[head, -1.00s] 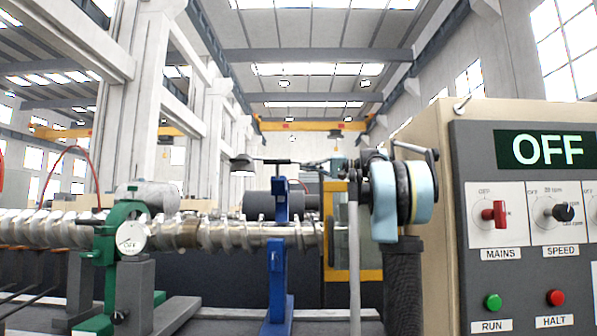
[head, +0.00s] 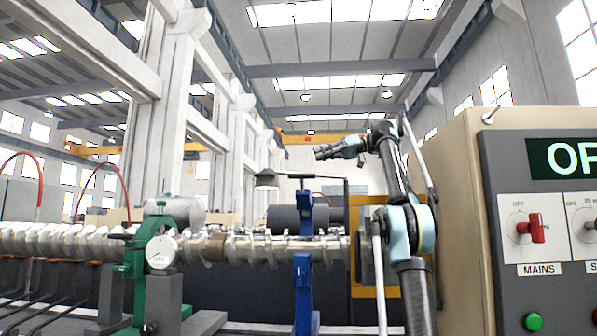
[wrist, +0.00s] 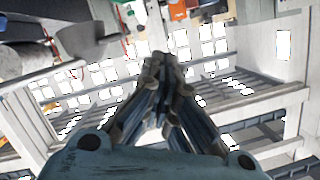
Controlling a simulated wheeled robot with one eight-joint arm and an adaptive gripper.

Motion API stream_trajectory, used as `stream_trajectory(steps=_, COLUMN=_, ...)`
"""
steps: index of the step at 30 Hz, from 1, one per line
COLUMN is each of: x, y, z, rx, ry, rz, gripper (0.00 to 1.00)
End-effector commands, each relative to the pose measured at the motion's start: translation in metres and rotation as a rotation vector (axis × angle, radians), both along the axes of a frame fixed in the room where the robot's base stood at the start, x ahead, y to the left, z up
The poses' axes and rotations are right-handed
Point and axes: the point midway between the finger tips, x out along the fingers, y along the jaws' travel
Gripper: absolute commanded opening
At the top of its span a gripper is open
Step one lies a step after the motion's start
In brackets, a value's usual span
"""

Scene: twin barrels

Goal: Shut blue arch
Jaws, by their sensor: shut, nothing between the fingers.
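The blue arch (head: 303,285) stands at the shiny ribbed shaft (head: 260,248) in the middle of the head view. Its blue upper piece (head: 306,212) stands upright above the shaft, with a dark bar at its top; whether it is latched cannot be told. My gripper (head: 322,153) is shut and empty, above and slightly right of the upper piece, pointing left. How near it is in depth is unclear. In the wrist view the dark fingers of my gripper (wrist: 158,62) meet at their tips. I cannot make out the blue arch there.
A beige control cabinet (head: 460,190) with an OFF display is close on the right. A grey lamp-like head (head: 266,181) stands behind the shaft. The air above the shaft at left looks free.

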Motion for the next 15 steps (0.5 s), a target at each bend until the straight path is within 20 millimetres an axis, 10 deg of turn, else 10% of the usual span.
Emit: stream_trajectory(steps=15, x=-0.006, y=0.061, z=-0.013, rx=0.000, ry=-0.004, rz=0.006, gripper=0.00)
